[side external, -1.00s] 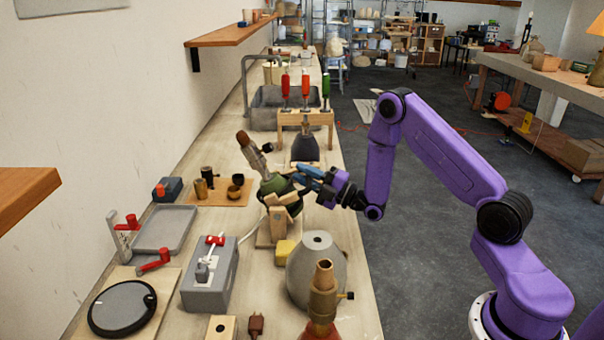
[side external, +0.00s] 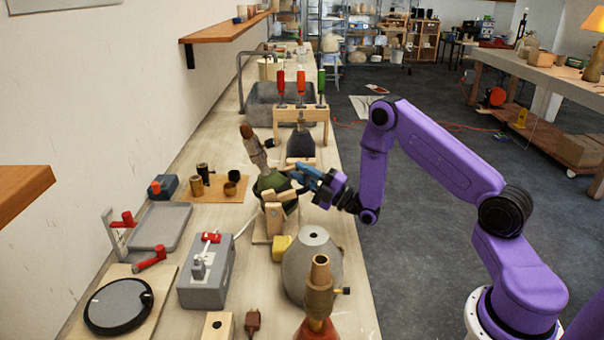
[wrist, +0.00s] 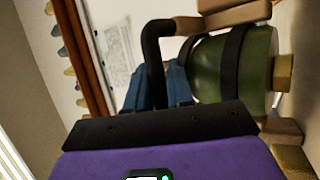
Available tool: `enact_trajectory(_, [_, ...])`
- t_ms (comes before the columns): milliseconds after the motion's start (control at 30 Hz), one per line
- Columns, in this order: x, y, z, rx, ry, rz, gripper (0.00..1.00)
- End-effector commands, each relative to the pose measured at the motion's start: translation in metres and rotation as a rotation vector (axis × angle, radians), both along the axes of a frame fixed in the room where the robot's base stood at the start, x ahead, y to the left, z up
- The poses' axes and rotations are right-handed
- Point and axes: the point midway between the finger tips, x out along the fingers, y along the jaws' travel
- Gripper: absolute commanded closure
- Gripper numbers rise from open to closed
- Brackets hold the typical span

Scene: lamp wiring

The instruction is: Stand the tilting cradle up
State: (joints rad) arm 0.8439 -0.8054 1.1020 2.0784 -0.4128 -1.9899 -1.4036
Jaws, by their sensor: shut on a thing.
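The wooden tilting cradle (side external: 274,222) stands mid-bench and holds a green lamp body (side external: 267,183), whose socket end leans up and to the left. In the wrist view the green body (wrist: 262,68) lies across the upper right, with a dark strap around it and wooden cradle parts (wrist: 235,14) beside it. My gripper (side external: 308,174) reaches in from the right with blue fingers, shut at a bent black handle (wrist: 151,42) beside the lamp body. The fingertips' contact is mostly hidden.
A grey cone-shaped lamp base (side external: 312,268) and a yellow block (side external: 282,247) stand just in front of the cradle. A grey switch box (side external: 208,272) is at left front. A wooden rack with coloured-handled tools (side external: 300,115) stands behind.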

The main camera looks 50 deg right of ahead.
Motion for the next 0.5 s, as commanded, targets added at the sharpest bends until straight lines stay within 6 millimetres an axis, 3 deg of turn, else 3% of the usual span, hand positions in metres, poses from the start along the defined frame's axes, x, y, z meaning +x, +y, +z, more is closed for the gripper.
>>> enact_trajectory(33, [-0.0027,-0.0111,0.0035,0.012,-0.018,-0.02,1.0])
enact_trajectory(500, [-0.0042,-0.0125,0.0,0.021,-0.026,-0.021,1.0])
